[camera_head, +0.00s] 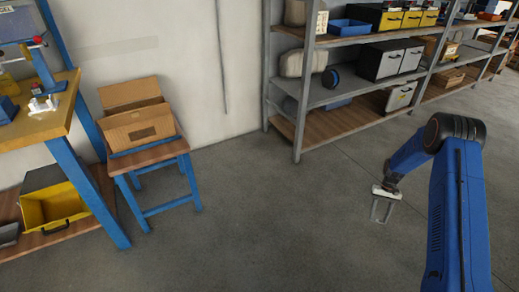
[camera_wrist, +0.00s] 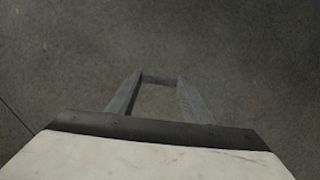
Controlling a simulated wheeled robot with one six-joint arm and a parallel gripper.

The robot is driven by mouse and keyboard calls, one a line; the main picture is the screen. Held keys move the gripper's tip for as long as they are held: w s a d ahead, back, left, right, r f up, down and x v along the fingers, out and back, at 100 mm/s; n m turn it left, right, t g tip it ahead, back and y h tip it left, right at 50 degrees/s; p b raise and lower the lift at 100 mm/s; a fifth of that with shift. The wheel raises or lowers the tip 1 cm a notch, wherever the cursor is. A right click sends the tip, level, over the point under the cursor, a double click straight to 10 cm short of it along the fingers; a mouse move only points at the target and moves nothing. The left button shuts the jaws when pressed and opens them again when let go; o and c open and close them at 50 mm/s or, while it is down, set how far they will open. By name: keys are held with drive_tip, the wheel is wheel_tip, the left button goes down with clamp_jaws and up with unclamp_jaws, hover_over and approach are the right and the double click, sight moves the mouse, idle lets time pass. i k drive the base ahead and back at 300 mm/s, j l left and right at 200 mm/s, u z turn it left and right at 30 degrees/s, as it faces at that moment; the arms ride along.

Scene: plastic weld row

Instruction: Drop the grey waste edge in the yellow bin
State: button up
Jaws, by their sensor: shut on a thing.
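My gripper (camera_head: 381,211) hangs over the bare floor at the right in the head view. In the wrist view its two grey fingers (camera_wrist: 159,84) are apart with a thin grey strip, the grey waste edge (camera_wrist: 159,78), between their tips. The edge is small and hard to make out in the head view. A yellow bin (camera_head: 60,207) with a dark handle sits on the low wooden shelf under the bench at the far left, well away from my gripper. Its inside is partly in shadow.
A blue-legged stool (camera_head: 155,153) with an open cardboard box (camera_head: 137,125) stands right of the workbench (camera_head: 40,125). A metal rack (camera_head: 385,45) at the back holds several boxes and bins, some yellow-fronted. The floor (camera_head: 260,220) between is clear.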

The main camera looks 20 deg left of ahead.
sight(60, 210)
drive_tip(key=u, duration=1.5)
